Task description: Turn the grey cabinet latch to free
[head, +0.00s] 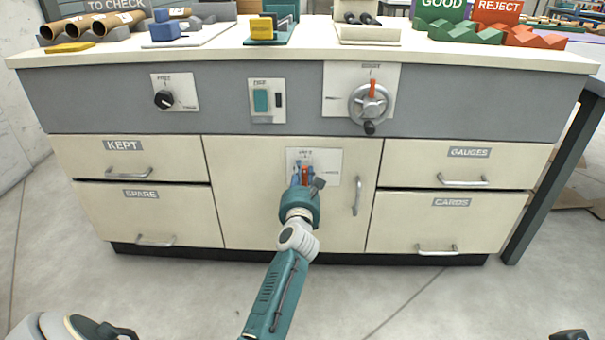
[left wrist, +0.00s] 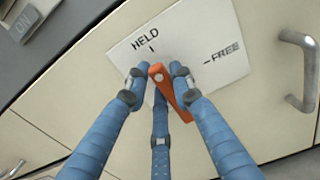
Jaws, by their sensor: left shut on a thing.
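The cabinet latch is an orange lever (head: 304,174) on a white plate on the cream cabinet door; I see no clear grey on it. The left wrist view shows the lever (left wrist: 172,95) close up. Its upper end lies just below the HELD mark. The FREE mark is to the right on the plate (left wrist: 220,70). My left gripper (head: 303,183) reaches up from below and is shut on the lever, with blue fingers (left wrist: 158,88) on either side and a third below. The fingers hide part of the lever.
A door handle (head: 356,196) stands right of the latch. Drawers KEPT, SPARE, GAUGES and CARDS flank the door. The floor in front is clear.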

